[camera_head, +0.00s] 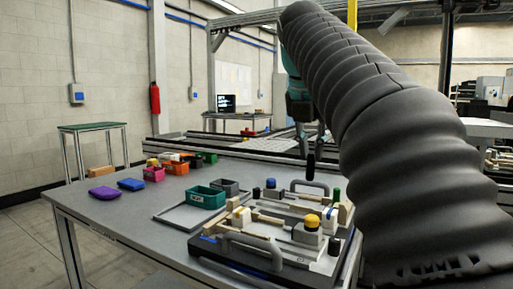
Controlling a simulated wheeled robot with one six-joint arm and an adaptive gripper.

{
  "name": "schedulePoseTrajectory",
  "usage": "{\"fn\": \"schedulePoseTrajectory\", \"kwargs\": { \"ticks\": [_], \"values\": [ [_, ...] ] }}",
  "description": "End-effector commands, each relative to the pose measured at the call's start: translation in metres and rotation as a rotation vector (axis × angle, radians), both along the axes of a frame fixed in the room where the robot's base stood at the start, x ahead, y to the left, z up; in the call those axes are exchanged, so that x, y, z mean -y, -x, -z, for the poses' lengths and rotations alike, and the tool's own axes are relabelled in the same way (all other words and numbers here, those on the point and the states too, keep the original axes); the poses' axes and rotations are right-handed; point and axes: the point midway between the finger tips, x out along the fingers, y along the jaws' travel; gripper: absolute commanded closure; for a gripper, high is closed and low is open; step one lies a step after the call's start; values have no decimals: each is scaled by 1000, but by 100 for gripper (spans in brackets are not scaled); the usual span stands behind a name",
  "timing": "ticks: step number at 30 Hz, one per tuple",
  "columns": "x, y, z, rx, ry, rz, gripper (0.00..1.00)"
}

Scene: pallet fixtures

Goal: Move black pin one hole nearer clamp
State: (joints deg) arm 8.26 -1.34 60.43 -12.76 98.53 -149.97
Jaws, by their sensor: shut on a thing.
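My gripper (311,149) is shut on a black pin (311,165) and holds it upright in the air above the far pallet fixture. The near pallet fixture (228,259) has a dark base, a grey handle, pale blocks and a yellow-topped part (312,222). A short black cylinder (334,245) stands at its right end. The far fixture (290,203) carries a blue-topped black part (270,184) and a green cylinder (336,195). I cannot tell which part is the clamp. The holes are too small to make out, and my arm hides the area to the right.
A teal bin (206,197) and a grey bin (225,186) stand left of the fixtures by a grey tray (176,217). Several coloured bins, a blue packet (131,184) and a purple packet (105,193) lie farther left. The table's front left is clear.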

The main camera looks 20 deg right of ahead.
Motion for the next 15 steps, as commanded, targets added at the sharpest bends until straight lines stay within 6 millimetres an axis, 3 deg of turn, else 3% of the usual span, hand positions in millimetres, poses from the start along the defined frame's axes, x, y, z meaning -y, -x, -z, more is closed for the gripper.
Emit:
{"fn": "schedulePoseTrajectory", "kwargs": {
  "ticks": [3, 9, 15],
  "values": [
    [-38, -18, 3, 16, 25, -74, 100],
    [-87, -35, 5, 42, 55, -163, 100],
    [-110, -40, 7, 55, 67, -201, 100]
  ]
}}
